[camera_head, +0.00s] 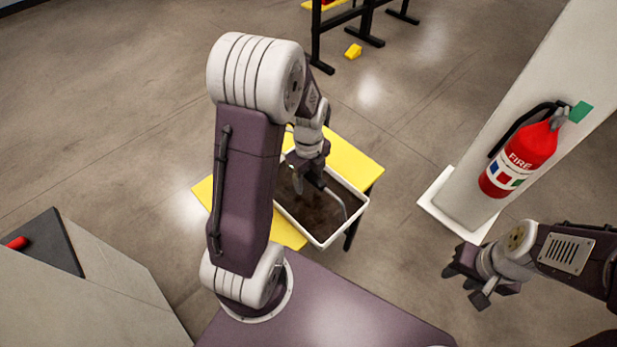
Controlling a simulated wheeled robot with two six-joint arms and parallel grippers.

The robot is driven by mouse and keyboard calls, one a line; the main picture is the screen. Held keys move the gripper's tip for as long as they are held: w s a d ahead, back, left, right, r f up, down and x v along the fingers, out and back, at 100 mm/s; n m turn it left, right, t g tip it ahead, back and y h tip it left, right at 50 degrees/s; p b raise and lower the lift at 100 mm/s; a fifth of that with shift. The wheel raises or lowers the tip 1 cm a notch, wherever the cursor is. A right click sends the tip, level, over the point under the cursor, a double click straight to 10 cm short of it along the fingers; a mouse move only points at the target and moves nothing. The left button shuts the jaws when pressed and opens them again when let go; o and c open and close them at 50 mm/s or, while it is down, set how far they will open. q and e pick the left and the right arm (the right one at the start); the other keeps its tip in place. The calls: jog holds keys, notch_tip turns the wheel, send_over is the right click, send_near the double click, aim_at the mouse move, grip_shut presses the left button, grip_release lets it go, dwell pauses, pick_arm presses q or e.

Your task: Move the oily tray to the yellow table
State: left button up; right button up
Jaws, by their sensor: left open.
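The oily tray (345,228) is a white-rimmed rectangular tray with a dark brown, stained inside. It rests on the yellow table (355,163), with its near right corner reaching past the table's edge. My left gripper (308,183) is open above the inside of the tray, pointing down. Whether it touches the tray cannot be told. My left arm hides the tray's left part and some of the table. My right gripper (467,285) is off to the right, away from the tray, with its fingers apart and nothing between them.
A white pillar (520,115) with a red fire extinguisher (518,158) stands at the right. A grey cabinet (90,295) is at the lower left. The floor between is clear.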

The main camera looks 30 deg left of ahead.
pick_arm(q)
jog(key=shift+r+p, duration=3.6)
jog(key=shift+p, duration=0.05)
jog(key=shift+f, duration=0.1)
